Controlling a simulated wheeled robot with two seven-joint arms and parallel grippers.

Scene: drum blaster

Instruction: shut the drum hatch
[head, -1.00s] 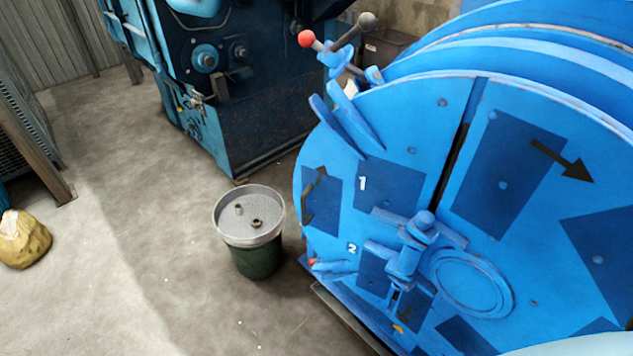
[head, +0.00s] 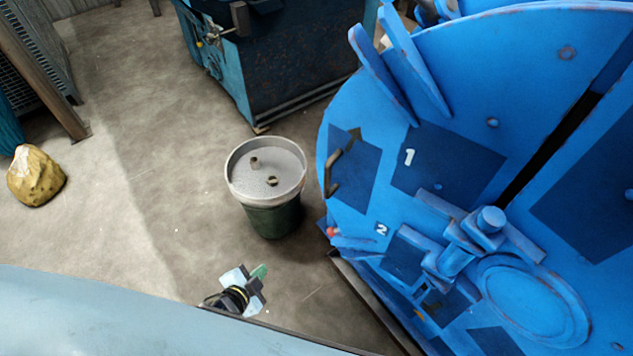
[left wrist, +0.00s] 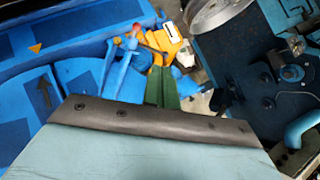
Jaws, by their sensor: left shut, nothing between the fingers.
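The blue drum (head: 350,110) fills the right of the head view. Its round front carries numbers 1 and 2, a dark bent handle (head: 340,165) and a blue latch block (head: 465,240). A dark slot (head: 550,145) crosses the front; I cannot tell how far the hatch stands open. A red-tipped lever (head: 333,232) sits at the lower left edge and also shows in the left wrist view (left wrist: 135,28). My left gripper (head: 258,272) is shut and empty, left of that edge and apart from it. Its green fingers (left wrist: 163,88) are together. My right gripper is out of view.
A green bucket with a grey lid (head: 265,180) stands on the floor just left of the drum. A dark blue machine (head: 270,65) is behind it. A yellowish rock (head: 35,175) lies at far left. The floor between rock and bucket is clear.

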